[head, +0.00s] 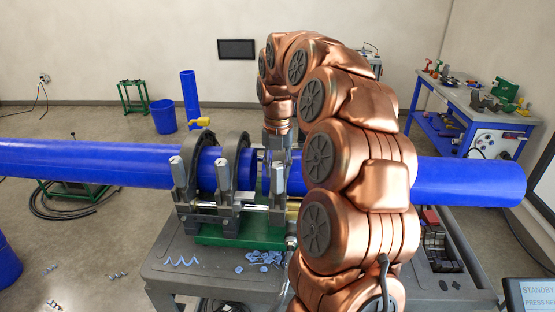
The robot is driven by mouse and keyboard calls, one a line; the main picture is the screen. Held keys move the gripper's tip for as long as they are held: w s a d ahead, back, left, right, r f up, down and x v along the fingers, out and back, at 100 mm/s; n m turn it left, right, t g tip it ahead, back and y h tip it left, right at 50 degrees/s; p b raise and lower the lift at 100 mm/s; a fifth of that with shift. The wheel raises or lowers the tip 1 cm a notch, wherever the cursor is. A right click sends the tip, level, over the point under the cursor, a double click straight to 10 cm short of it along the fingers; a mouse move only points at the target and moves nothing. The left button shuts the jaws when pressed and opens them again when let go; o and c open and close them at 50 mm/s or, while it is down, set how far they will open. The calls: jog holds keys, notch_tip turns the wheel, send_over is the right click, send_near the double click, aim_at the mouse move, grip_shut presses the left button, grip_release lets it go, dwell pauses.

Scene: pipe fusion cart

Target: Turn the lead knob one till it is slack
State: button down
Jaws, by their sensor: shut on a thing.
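My gripper (277,150) points straight down over the pipe fusion machine, at the right-hand clamps near the gap between the blue pipes. Its jaws are shut on a knob there, taken as lead knob one. The knob itself is mostly hidden by the fingers, so its turn and tightness cannot be told. Upright metal clamp posts stand along the front: a left one (177,180), a middle one (222,172) and a right one (279,185) just below my gripper. A yellow knob (200,122) sits behind the left clamp ring, apart from my gripper.
A long blue pipe (90,162) enters from the left and another (465,180) runs right. Blue shavings (262,258) lie on the grey cart (205,278). A blue workbench (455,101) stands back right. My arm hides the machine's right part.

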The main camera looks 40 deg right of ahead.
jog(key=shift+a+r+n+p, duration=0.1)
jog(key=shift+r+n+p, duration=0.1)
jog(key=shift+n+p, duration=0.6)
jog(key=shift+f+n+p, duration=0.15)
jog(key=shift+n+p, duration=0.5)
jog(key=shift+n, duration=0.05)
grip_release()
